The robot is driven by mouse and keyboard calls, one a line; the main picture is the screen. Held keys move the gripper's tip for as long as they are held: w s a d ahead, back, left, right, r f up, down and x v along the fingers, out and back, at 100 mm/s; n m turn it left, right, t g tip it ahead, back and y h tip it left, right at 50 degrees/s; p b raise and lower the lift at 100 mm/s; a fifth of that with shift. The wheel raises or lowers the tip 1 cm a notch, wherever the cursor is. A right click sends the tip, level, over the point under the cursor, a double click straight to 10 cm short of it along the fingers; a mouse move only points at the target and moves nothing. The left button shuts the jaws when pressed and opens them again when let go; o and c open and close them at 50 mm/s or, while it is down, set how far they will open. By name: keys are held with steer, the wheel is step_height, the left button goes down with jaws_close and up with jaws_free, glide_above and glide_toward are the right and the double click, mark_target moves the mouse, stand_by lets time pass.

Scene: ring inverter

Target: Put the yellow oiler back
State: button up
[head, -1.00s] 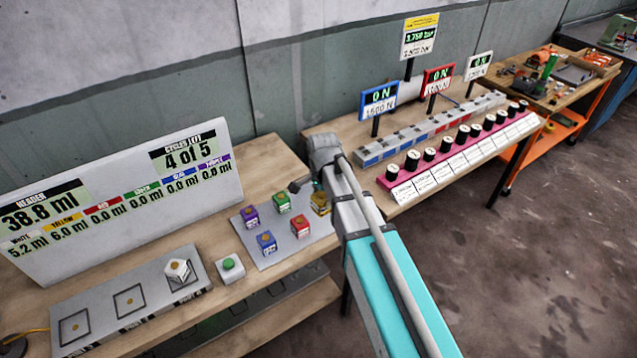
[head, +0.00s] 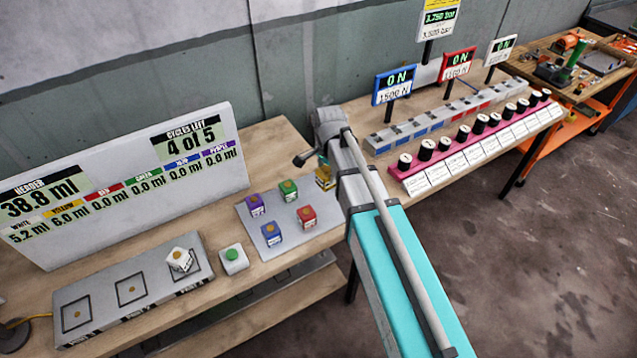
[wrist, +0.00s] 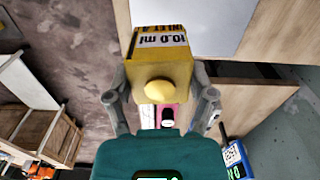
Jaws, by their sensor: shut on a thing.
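My gripper (wrist: 160,88) is shut on the yellow oiler (wrist: 158,60), with one finger on each side of it. Its label reads 10.0 ml in the wrist view. On that mat stand a purple oiler (head: 255,205), a green oiler (head: 288,191), a red oiler (head: 306,217) and a blue oiler (head: 271,235).
A white oiler (head: 179,260) sits on the rightmost square of a grey block (head: 105,308). A green button box (head: 233,260) stands between block and mat. A display board (head: 120,190) stands behind. Pink rack (head: 480,150) and force displays (head: 397,86) are at right.

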mark_target(316, 177)
steer(key=shift+a+f+b, duration=0.25)
steer(key=shift+f+b, duration=0.1)
steer(key=shift+f, duration=0.05)
steer(key=shift+s+a+f+m+b, duration=0.1)
steer(key=shift+a+f+m+b, duration=0.2)
steer(key=shift+a, duration=0.35)
steer(key=shift+s+a+f+m+b, duration=0.1)
steer(key=shift+a+f+b, duration=0.3)
steer(key=shift+a, duration=0.25)
steer(key=shift+w+f+b, duration=1.5)
steer(key=shift+w, duration=0.7)
steer(key=shift+w+f+b, duration=1.45)
steer(key=shift+w+b, duration=0.05)
steer(key=shift+w, duration=0.75)
steer(key=shift+w+f+b, duration=1.5)
steer(key=shift+w, duration=0.7)
